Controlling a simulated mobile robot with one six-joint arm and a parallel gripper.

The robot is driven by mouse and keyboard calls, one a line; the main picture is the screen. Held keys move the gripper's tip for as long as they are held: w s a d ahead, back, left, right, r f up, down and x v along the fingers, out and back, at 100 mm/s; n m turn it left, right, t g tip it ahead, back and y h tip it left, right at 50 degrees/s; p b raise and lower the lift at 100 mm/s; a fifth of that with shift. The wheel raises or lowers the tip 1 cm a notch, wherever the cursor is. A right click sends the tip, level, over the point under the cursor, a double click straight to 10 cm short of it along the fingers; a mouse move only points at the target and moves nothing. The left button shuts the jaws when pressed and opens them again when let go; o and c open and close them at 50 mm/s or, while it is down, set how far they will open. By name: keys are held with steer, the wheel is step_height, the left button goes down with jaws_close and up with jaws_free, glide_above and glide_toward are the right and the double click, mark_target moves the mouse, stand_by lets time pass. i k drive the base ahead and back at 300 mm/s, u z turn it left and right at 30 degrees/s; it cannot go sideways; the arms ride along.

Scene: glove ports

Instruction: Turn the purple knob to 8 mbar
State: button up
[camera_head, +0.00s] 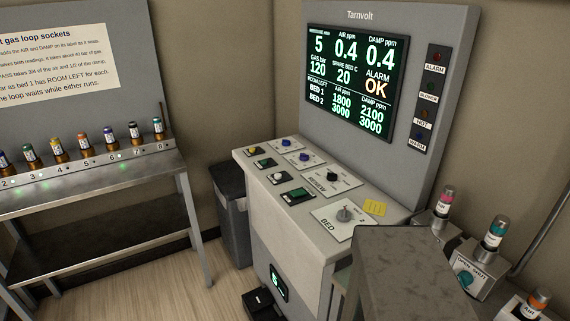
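The control console (266,152) stands in the middle with a sloped panel of knobs and buttons. Two small blue-purple knobs sit on white plates near its back edge: one further left (286,142) and one a little nearer (304,157). I cannot tell for certain which is the purple one, and their labels and pointer positions are too small to read. The wall display (350,80) above reads 5 under a pressure heading in mbar, and shows an orange OK under ALARM. My gripper is not in view.
The console also has a black knob (333,176), a grey BED knob (345,214), green and yellow buttons, and a yellow note (375,207). A dark bin (231,205) stands at its left. A bench with several bottles (100,182) is further left; wooden floor lies between.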

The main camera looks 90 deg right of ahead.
mark_target(304, 157)
steer(key=u, duration=0.4)
steer(key=i, duration=1.1)
steer(key=u, duration=1.25)
steer(key=k, duration=0.15)
steer(key=z, duration=4.3)
